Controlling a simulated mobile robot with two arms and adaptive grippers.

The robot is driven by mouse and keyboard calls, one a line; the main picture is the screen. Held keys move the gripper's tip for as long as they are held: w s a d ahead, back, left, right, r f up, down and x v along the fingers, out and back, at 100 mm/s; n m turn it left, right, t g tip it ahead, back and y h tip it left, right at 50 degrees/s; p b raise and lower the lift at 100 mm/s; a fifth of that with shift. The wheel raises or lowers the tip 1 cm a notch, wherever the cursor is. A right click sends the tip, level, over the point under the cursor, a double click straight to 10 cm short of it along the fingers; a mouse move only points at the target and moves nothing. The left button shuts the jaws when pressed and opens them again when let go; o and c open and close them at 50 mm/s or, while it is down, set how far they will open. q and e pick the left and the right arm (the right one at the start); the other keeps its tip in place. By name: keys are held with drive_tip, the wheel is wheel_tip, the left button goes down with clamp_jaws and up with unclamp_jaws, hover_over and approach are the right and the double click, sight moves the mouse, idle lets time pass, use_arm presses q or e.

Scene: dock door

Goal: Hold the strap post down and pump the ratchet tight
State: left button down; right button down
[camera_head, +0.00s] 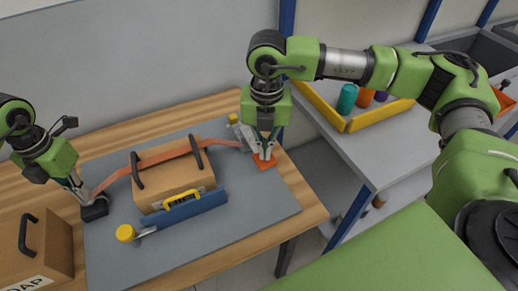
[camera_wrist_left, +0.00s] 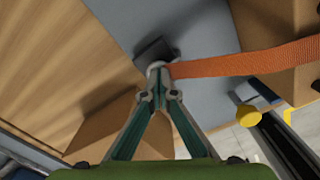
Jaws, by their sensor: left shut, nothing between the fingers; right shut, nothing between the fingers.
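The orange strap (camera_head: 116,178) runs from the dark strap post (camera_head: 96,210) over a brown carton (camera_head: 172,178) to the grey ratchet (camera_head: 241,132). My left gripper (camera_head: 84,196) is shut and empty, its tips at the top of the post. In the left wrist view the closed fingertips (camera_wrist_left: 160,76) meet the post (camera_wrist_left: 155,52) where the strap (camera_wrist_left: 245,62) begins; they hide part of it. My right gripper (camera_head: 265,154) is shut and empty beside the ratchet, its tips at an orange piece (camera_head: 268,163). Whether they touch it I cannot tell.
A blue bar with a yellow handle (camera_head: 182,199) lies before the carton, near a yellow-knobbed tool (camera_head: 126,233). Another box (camera_head: 38,245) stands at front left. A yellow-edged tray (camera_head: 350,124) with bottles sits on the right-hand bench. The grey mat (camera_head: 225,235) is clear in front.

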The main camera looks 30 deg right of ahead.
drive_tip(key=shift+f, duration=1.75)
drive_tip(key=shift+r, duration=2.65)
drive_tip(key=shift+f, duration=0.1)
